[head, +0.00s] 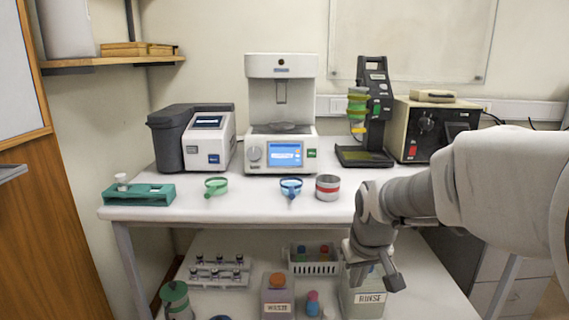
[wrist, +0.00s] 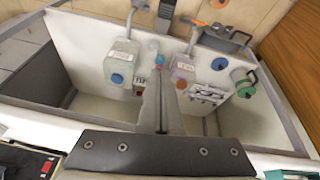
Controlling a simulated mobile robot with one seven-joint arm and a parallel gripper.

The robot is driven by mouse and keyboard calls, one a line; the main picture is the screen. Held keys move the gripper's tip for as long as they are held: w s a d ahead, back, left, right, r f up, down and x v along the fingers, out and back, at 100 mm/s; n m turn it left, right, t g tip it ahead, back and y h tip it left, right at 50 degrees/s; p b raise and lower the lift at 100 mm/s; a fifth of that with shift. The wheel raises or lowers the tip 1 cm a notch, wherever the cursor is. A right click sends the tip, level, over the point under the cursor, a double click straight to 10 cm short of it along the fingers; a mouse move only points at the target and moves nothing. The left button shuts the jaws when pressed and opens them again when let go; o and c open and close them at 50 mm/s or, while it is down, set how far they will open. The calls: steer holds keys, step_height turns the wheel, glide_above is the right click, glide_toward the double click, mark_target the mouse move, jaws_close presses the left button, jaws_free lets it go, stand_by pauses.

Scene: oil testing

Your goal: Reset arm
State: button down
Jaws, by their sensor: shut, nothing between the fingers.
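My arm reaches in from the right in the head view. My gripper (head: 393,280) hangs past the table's front edge, angled down, in front of the lower shelf near the RINSE container (head: 368,300). In the wrist view my gripper (wrist: 160,80) has its two fingers together, with nothing held between them. The lower shelf lies beyond the fingertips there. Part of the RINSE container is hidden behind my gripper in the head view.
On the table top (head: 240,208) stand a white tester (head: 281,120), a green-handled cup (head: 215,186), a blue-handled cup (head: 291,187) and a red-banded tin (head: 328,187). The lower shelf holds a WASTE container (head: 277,297), a white basket (head: 314,265) and a vial rack (head: 215,273).

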steer(key=s+r+m+t, duration=0.1)
steer(key=s+r, duration=0.2)
steer(key=s, duration=0.7)
steer(key=s+r+m+t, duration=0.1)
steer(key=s+r, duration=0.3)
steer(key=s, duration=0.5)
step_height(320, 180, up, 22)
steer(key=p, duration=2.2)
steer(key=shift+s+a, duration=0.15)
steer(key=shift+a, duration=0.05)
